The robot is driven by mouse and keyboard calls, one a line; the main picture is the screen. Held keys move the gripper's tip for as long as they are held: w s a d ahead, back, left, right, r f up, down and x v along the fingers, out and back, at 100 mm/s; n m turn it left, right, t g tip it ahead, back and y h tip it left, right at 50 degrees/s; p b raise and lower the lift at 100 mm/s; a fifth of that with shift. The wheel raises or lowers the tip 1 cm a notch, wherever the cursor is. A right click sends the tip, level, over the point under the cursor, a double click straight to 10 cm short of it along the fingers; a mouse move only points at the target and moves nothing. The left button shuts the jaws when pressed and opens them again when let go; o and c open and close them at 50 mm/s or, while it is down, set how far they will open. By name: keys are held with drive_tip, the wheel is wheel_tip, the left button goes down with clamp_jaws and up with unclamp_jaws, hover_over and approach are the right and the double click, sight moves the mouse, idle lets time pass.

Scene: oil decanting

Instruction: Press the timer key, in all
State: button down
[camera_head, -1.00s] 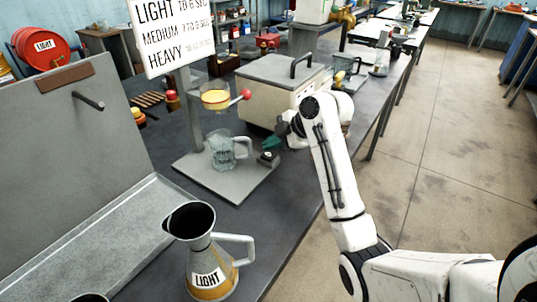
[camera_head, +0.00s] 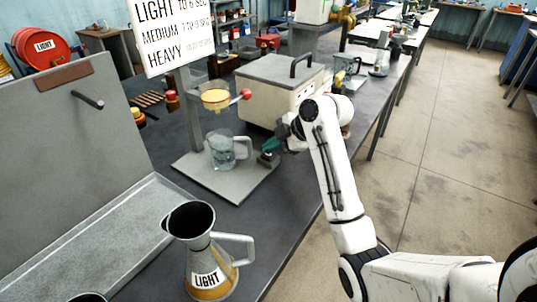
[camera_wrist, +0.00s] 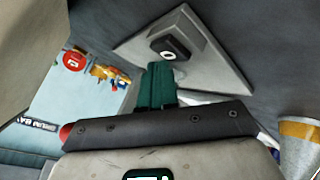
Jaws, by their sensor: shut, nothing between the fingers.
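The timer key (camera_head: 267,158) is a small dark block at the right corner of the grey stand plate (camera_head: 223,190). In the wrist view it is a dark block with a pale round mark (camera_wrist: 168,54). My gripper (camera_head: 270,146) has green fingers, shut and empty, just above and beside the key in the head view. In the wrist view the green fingertips (camera_wrist: 157,75) lie just below the key. I cannot tell whether they touch it.
A glass mug (camera_head: 222,152) stands on the plate under a yellow-filled cup (camera_head: 215,99) with a red-knobbed lever (camera_head: 245,94). A "LIGHT" can (camera_head: 210,270) stands in front. A grey lidded box (camera_head: 280,85) is behind my gripper.

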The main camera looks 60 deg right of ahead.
sight(272, 155)
drive_tip(key=shift+f, duration=0.4)
idle(0.6)
drive_tip(key=shift+r+p, duration=0.55)
drive_tip(key=shift+r, duration=0.35)
drive_tip(key=shift+r+p, duration=2)
drive_tip(key=shift+r, duration=0.5)
